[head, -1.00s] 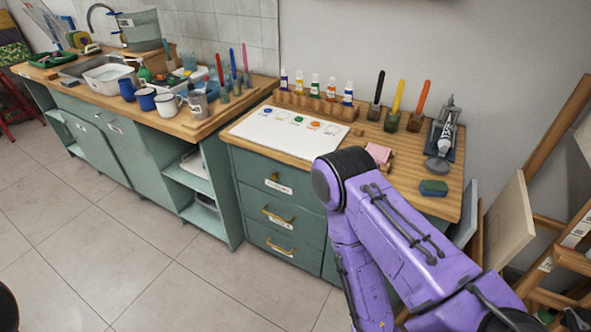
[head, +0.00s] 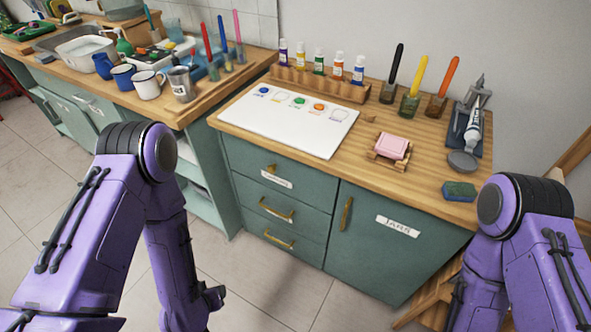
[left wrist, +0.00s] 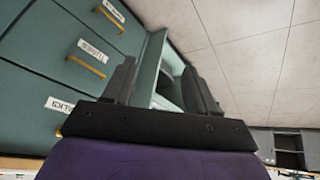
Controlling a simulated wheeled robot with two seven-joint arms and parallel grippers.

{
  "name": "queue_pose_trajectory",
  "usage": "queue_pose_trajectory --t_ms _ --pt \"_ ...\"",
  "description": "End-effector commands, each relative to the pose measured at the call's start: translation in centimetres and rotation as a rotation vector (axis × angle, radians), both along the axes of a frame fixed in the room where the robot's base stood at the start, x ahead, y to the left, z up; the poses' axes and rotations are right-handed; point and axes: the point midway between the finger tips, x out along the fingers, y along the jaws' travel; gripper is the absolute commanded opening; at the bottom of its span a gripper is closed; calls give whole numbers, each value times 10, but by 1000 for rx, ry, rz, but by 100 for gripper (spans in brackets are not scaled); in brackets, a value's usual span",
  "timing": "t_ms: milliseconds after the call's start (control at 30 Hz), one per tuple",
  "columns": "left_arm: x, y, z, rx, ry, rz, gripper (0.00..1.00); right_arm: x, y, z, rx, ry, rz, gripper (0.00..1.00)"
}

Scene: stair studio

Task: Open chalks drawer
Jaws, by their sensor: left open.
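The chalks drawer (head: 246,166) is the top one of three green drawers under the wooden worktop. It looks shut, with a brass handle (head: 270,168) and a white label. In the left wrist view, which is upside down, its label (left wrist: 60,104) shows at the lower left. My left gripper (left wrist: 160,88) is open and empty, with the drawer fronts to its left and an open shelf unit between its fingers. In the head view my left gripper (head: 212,298) is low, in front of the cabinets and apart from the drawer. My right arm is at lower right, its gripper out of frame.
Below are the middle drawer (head: 246,198) and bottom drawer (head: 256,230), both shut. A cupboard door (head: 375,245) is right of them. A paint sheet (head: 285,125), jars and tubes stand on the worktop (head: 420,175). The tiled floor in front is open.

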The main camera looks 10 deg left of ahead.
Motion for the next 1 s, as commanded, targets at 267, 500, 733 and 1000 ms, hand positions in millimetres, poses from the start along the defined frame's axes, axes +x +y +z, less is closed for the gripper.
queue_pose_trajectory --t_ms 267,500,733,1000 --pt "249 -44 26 24 -834 -522 57 0 1 -147 0 1 1 100" --pt "295 -47 87 146 -1094 -667 57 0 1 -162 0 1 1 100" --pt "339 -64 89 144 -1091 -668 57 0 1 -157 1 1 0 100" --pt "380 -78 87 144 -1087 -666 57 0 1 -156 1 1 0 100"
